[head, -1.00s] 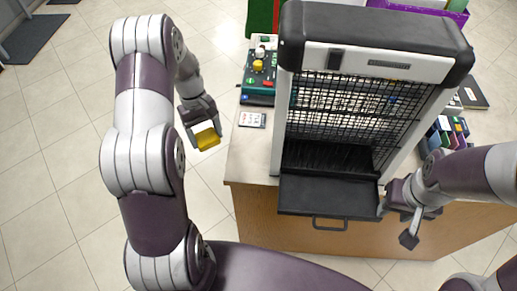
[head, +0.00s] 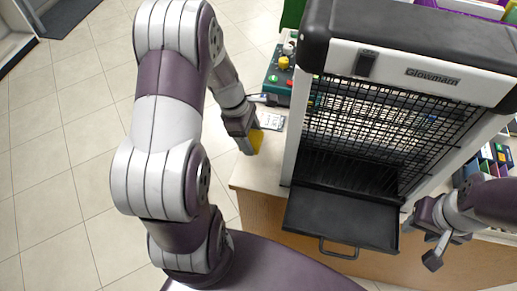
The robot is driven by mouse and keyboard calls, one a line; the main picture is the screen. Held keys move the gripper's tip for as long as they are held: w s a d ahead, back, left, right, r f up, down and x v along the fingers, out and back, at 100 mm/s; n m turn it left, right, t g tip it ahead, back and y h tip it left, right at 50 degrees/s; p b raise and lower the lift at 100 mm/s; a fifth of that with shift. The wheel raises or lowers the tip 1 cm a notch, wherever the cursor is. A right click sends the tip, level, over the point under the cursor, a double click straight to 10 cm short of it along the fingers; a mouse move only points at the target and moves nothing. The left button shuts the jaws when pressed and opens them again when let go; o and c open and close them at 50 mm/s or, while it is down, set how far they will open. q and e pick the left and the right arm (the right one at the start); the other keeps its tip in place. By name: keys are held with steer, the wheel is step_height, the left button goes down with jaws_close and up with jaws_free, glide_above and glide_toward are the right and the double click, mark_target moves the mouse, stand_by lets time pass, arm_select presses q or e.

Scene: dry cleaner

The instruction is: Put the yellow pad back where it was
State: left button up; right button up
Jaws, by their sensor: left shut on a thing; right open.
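The yellow pad (head: 256,141) is in the head view, held in my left gripper (head: 250,146), over the left edge of the counter (head: 259,172). Part of the pad is hidden by the gripper's fingers. I cannot tell whether the pad touches the counter. My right gripper (head: 436,251) is open and empty at the front right of the heater, near its pulled-out tray.
The Glowmara heater (head: 437,78) with its black grille stands mid-counter, its tray (head: 340,222) out in front. Behind my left gripper are a white card (head: 271,121) and a teal box with coloured knobs (head: 278,85). Small coloured packets (head: 497,157) are at right.

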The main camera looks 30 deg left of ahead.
mark_target(255, 139)
arm_select(q)
steer(key=shift+w+d, duration=0.2)
steer(key=shift+d, duration=0.7)
step_height(255, 139, down, 2)
steer(key=shift+s+f, duration=0.1)
steer(key=shift+f, duration=0.4)
step_height(255, 139, down, 4)
steer(key=shift+r+b, duration=0.15)
steer(key=shift+b, duration=0.3)
steer(key=shift+d, duration=0.15)
steer(key=shift+f, duration=0.3)
steer(key=o, duration=1)
steer(key=p+v, duration=0.1)
steer(key=v, duration=1.1)
steer(key=shift+r+p, duration=0.15)
steer(key=shift+p, duration=0.15)
